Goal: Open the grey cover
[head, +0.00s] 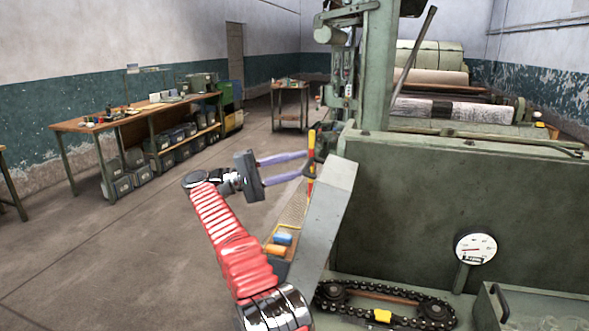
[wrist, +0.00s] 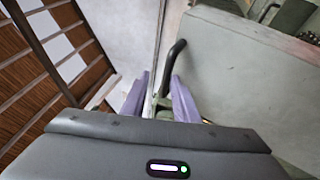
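The grey cover (head: 327,215) is a pale panel at the left end of the green machine, seen at a steep angle in the head view. In the wrist view its broad grey face (wrist: 245,75) fills the right side. A black bar handle (wrist: 176,56) stands at its left edge. My gripper (head: 307,164) is open, its two purple fingers apart and pointing at the cover's far upper edge. In the wrist view the handle's lower end lies between or just beyond the fingertips (wrist: 158,85); contact cannot be told.
A red and yellow striped post (head: 311,150) stands close by the fingertips. A bin with blue and orange items (head: 281,240) is beside the cover. A chain drive (head: 385,300) and a gauge (head: 475,247) are at right. The floor (head: 130,240) at left is clear before the workbench (head: 140,113).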

